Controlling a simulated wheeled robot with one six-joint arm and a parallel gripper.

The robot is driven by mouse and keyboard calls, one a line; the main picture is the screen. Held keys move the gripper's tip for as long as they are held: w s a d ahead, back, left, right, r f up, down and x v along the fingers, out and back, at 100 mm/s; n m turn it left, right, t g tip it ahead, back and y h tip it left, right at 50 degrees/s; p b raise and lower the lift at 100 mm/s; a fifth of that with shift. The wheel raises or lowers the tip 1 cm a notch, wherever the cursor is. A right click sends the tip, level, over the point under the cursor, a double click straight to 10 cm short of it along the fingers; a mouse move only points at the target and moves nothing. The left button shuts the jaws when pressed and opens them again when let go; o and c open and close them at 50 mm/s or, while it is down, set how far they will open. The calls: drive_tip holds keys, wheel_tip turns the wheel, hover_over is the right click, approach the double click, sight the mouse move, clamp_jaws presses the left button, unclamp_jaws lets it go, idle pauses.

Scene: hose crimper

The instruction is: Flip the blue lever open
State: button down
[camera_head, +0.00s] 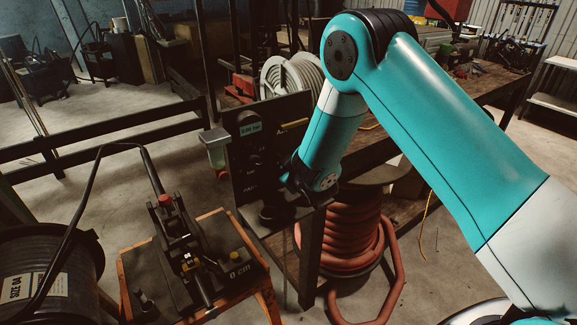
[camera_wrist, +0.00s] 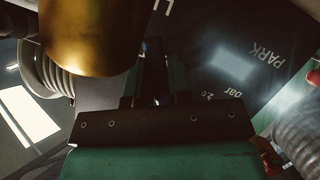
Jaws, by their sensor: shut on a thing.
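The black control panel (camera_head: 262,145) stands in the middle of the head view, with a small green display near its top. My gripper (camera_head: 288,186) is at the panel's lower right front, mostly dark and hard to make out there. A small bit of blue, seemingly the blue lever (camera_head: 286,167), shows right beside it. In the wrist view my gripper's dark fingers (camera_wrist: 156,92) are close together in front of the panel (camera_wrist: 225,90), which reads PARK and bar. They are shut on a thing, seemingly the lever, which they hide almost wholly. Its angle cannot be told.
A brass cylinder (camera_wrist: 92,35) is close at the upper left of the wrist view. A crimping press (camera_head: 180,235) stands on an orange-framed cart at left. A red hose coil (camera_head: 345,235) lies below the panel, and a black hose reel (camera_head: 40,270) is far left.

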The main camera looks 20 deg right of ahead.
drive_tip(key=shift+a+m+g+y+b, duration=0.15)
drive_tip(key=shift+m+g+y+b, duration=0.2)
drive_tip(key=shift+m+y, duration=0.25)
drive_tip(key=shift+a+f+m+y+b, duration=0.2)
drive_tip(key=shift+a+m+y+b, duration=0.1)
drive_tip(key=shift+m+b, duration=0.6)
drive_tip(key=shift+a+r+m+g+y+b, duration=0.1)
drive_tip(key=shift+m+g+y+b, duration=0.25)
drive_tip(key=shift+b, duration=0.55)
drive_tip(key=shift+a+r+m, duration=0.1)
drive_tip(key=shift+m, duration=0.15)
drive_tip(key=shift+r+b, duration=0.15)
drive_tip(key=shift+b, duration=0.15)
drive_tip(key=c, duration=1.2)
unclamp_jaws()
drive_tip(key=shift+o, duration=0.6)
drive_tip(key=shift+s, duration=0.1)
